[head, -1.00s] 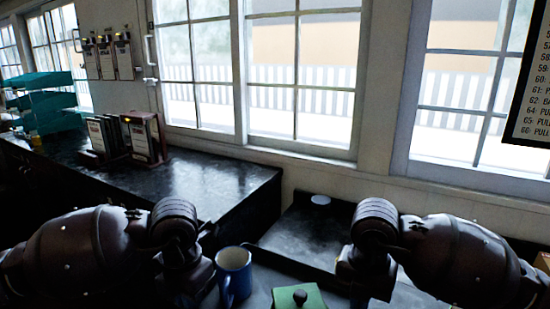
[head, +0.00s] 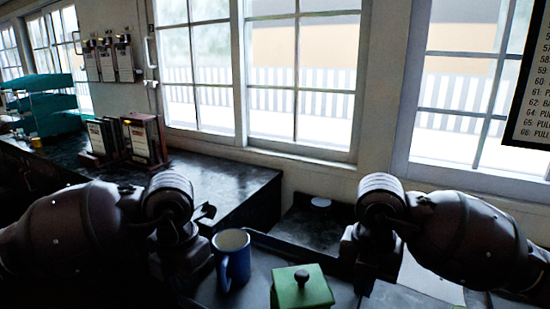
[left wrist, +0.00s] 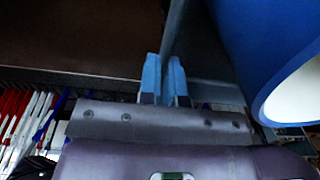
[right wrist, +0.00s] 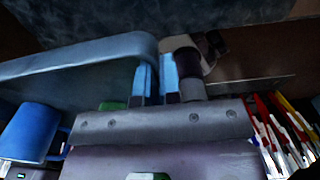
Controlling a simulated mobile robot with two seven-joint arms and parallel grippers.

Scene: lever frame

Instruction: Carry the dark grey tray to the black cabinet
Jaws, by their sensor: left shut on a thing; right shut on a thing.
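The dark grey tray (head: 262,264) is in front of me in the head view, with a blue mug (head: 232,260) and a green block with a dark knob (head: 302,288) on it. My left gripper (left wrist: 165,78) is shut on the tray's wall at one side, close to the mug. My right gripper (right wrist: 156,78) is shut on the opposite wall, and the tray's rim (right wrist: 85,58) shows in the right wrist view. In the head view the fingertips are hidden. A black-topped cabinet (head: 225,180) stands at the left under the windows.
A lower dark surface (head: 305,228) with a round pale thing (head: 320,203) lies beyond the tray. The cabinet top carries a dark red rack (head: 142,140) and teal trays (head: 50,105) farther left; its near right part is clear. Windows line the wall behind.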

